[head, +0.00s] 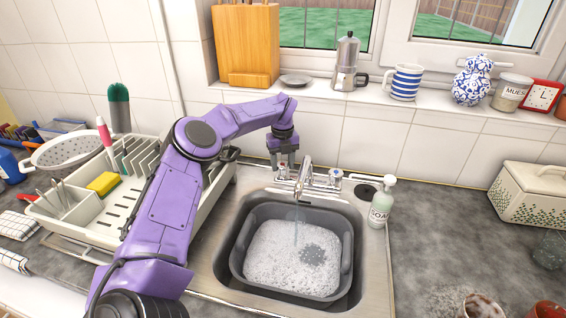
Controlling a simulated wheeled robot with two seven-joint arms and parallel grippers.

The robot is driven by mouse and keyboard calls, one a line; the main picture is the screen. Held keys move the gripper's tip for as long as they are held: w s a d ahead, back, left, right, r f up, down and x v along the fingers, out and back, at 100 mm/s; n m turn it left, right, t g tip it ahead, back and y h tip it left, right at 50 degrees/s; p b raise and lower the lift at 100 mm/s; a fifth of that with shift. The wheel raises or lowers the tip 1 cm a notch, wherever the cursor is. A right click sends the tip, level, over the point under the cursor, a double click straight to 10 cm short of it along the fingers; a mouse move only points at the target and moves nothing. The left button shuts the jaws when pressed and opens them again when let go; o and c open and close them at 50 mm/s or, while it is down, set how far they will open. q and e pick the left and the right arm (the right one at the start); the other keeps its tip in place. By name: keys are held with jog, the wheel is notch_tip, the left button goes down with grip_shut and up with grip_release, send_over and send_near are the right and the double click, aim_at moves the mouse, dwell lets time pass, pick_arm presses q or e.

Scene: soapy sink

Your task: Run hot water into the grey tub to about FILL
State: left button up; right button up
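The grey tub (237,262) sits in the steel sink. White foam (275,255) covers most of its inside, with a greyish gap right of the middle; I see no FILL mark. A thin stream of water (296,228) falls from the chrome spout (303,178) into the tub. My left gripper (284,170) points down at the left tap, behind the sink. Its fingers hide most of that tap, and I cannot tell whether they grip it. The right tap (336,175) is in plain view. My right gripper is not in view.
A soap bottle (380,205) stands right of the taps. A dish rack (85,212) with a yellow sponge (103,184) is left of the sink, partly behind my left arm. A cream bread bin (535,193) stands at the right.

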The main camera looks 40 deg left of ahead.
pick_arm(q)
jog(key=c, duration=0.4)
jog(key=m, duration=0.3)
jog(key=shift+m+b, duration=0.35)
jog(key=shift+m, duration=0.05)
jog(key=m, duration=0.4)
jog(key=shift+r+m, duration=0.1)
jog(key=shift+m, duration=0.3)
jog(key=o, duration=1.1)
jog(key=shift+c, duration=0.2)
